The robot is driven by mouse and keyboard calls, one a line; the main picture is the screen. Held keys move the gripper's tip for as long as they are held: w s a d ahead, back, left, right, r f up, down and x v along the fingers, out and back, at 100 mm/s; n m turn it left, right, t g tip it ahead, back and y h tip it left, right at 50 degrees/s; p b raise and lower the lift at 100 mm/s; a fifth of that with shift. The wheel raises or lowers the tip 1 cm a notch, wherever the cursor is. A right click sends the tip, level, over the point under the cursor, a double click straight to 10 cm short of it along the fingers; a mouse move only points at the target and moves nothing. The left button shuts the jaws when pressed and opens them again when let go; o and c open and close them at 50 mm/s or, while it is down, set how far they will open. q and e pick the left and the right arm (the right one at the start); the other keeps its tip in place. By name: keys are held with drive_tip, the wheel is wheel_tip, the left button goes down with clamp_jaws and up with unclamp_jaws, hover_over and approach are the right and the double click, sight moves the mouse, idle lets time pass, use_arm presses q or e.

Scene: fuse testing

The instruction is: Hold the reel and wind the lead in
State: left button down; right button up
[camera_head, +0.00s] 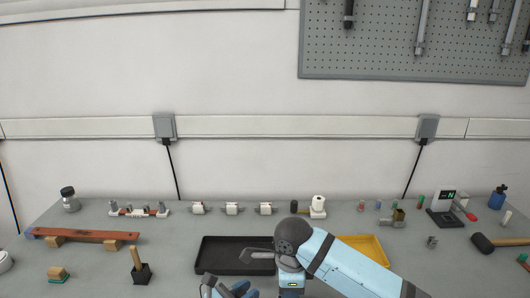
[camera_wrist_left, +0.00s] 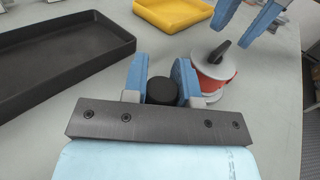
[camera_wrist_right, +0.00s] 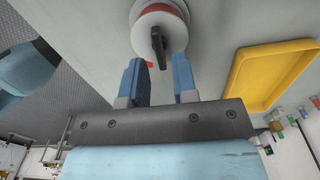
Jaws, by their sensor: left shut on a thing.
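The reel (camera_wrist_left: 214,68) has pale flanges, a red winding and a black crank (camera_wrist_left: 220,52) on top. It stands on the grey bench. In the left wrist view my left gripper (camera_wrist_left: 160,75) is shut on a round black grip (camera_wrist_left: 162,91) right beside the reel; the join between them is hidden. My right gripper (camera_wrist_right: 159,70) is open, its fingertips at the near side of the reel (camera_wrist_right: 160,20), with the crank (camera_wrist_right: 158,42) just beyond the gap. A small red end (camera_wrist_right: 149,65), perhaps the lead, shows there. In the head view the left gripper (camera_head: 230,290) is cut off below.
A black tray (camera_head: 215,255) and a yellow tray (camera_head: 376,250) lie behind. My right forearm crosses the front right in the head view. Several fuse holders (camera_head: 232,208) line the back; a mallet (camera_head: 485,243) lies at right and a wooden bar (camera_head: 85,235) at left.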

use_arm(q)
drive_tip(key=shift+f, duration=0.15)
use_arm(e)
drive_tip(key=shift+r, duration=1.85)
use_arm(q)
drive_tip(key=c, duration=0.8)
unclamp_jaws()
drive_tip(key=shift+b+v, duration=0.75)
drive_tip(key=shift+v, duration=3.6)
use_arm(e)
drive_tip(key=shift+f, duration=0.75)
use_arm(q)
drive_tip(key=shift+s, duration=0.15)
